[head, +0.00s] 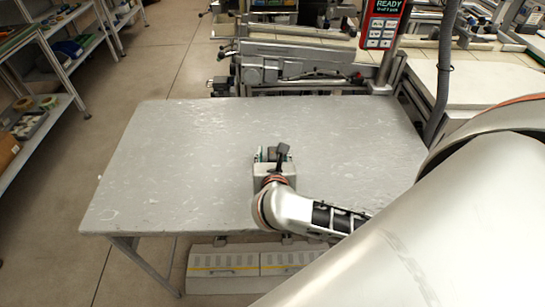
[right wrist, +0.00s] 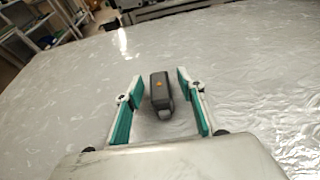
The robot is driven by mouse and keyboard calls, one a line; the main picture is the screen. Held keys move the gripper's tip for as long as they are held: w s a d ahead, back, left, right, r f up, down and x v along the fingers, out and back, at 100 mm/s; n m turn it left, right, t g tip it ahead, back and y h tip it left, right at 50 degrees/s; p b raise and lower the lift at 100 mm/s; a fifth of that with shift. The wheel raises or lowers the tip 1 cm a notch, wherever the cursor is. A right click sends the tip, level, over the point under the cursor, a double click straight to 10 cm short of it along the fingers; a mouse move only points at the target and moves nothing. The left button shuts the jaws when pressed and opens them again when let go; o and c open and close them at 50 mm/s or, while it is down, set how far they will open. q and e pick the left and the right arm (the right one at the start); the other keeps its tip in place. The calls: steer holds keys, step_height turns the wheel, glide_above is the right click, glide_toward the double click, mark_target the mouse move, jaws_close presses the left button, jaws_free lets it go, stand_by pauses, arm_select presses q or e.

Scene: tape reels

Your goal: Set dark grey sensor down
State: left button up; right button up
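My left gripper is not in view.
The table around the gripper is bare. Metal equipment (head: 300,70) and a red-framed display reading READY (head: 384,22) stand behind the table. Shelves with small items (head: 35,115) are at the left. Striped grey steps or boxes (head: 225,265) are on the floor in front.

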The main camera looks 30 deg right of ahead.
jaws_close()
